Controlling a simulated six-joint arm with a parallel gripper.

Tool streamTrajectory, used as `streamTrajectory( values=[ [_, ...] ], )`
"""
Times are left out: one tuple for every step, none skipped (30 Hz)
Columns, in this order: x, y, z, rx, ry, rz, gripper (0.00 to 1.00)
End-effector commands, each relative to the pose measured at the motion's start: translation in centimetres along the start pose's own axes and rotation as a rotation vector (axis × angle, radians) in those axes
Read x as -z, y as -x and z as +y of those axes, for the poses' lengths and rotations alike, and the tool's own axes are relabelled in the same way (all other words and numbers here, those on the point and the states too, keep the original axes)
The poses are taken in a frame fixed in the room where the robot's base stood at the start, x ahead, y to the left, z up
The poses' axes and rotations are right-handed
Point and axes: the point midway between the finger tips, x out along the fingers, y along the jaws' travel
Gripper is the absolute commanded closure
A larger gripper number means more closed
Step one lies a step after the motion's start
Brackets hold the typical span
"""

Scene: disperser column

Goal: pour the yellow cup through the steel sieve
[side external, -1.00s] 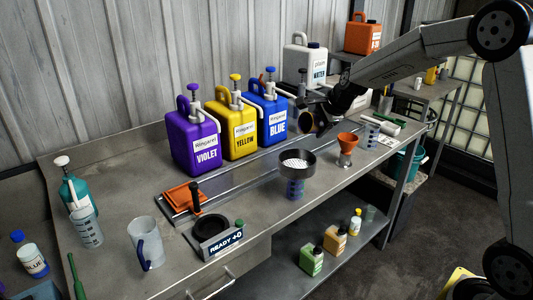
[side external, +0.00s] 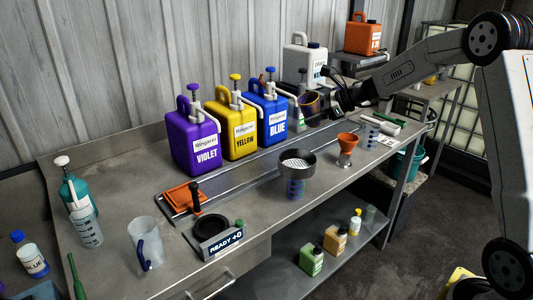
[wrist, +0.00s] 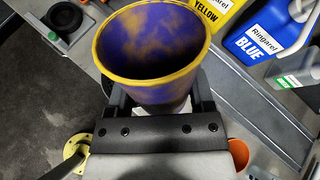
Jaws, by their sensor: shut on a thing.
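My gripper (side external: 336,99) is shut on the yellow cup (side external: 309,104) and holds it above the bench's rear part, near the blue canister. The wrist view shows the cup (wrist: 153,88) between the fingers, with a yellow rim and blue-violet patches inside. No liquid level can be made out in it. The steel sieve (side external: 296,163) is a round, dark-walled pan with a pale mesh. It sits over a blue-marked beaker (side external: 295,189) on the bench. The cup is behind and above the sieve, not over it. The sieve cannot be seen in the wrist view.
Violet (side external: 193,140), yellow (side external: 236,130) and blue (side external: 269,117) pump canisters stand along the back. A scale reading READY (side external: 215,238) and a clear jug (side external: 145,243) are at the front left.

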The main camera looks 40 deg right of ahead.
Motion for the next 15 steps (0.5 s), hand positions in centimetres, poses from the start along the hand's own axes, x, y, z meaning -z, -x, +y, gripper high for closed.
streamTrajectory(
  values=[
    [-0.5,0.2,-0.5,0.005,-0.04,-0.048,0.87],
    [-0.8,0.4,-0.8,0.006,-0.065,-0.078,0.87],
    [-1.4,0.6,-1.3,0.01,-0.096,-0.118,0.87],
    [-1.9,0.8,-1.7,0.013,-0.119,-0.146,0.87],
    [-2.3,1.1,-2.1,0.018,-0.141,-0.172,0.87],
    [-2.9,1.5,-2.7,0.026,-0.169,-0.206,0.87],
    [-3.3,1.9,-3.1,0.034,-0.188,-0.228,0.87],
    [-3.7,2.2,-3.5,0.039,-0.204,-0.247,0.87],
    [-4.1,2.5,-4.0,0.046,-0.223,-0.268,0.87],
    [-4.3,2.8,-4.3,0.051,-0.234,-0.278,0.87],
    [-4.5,3.0,-4.6,0.056,-0.244,-0.288,0.87],
    [-4.8,3.2,-4.9,0.062,-0.253,-0.298,0.87],
    [-4.9,3.4,-5.0,0.065,-0.258,-0.303,0.87],
    [-5.0,3.5,-5.2,0.067,-0.262,-0.307,0.87],
    [-5.1,3.6,-5.3,0.069,-0.267,-0.311,0.87]
  ],
)
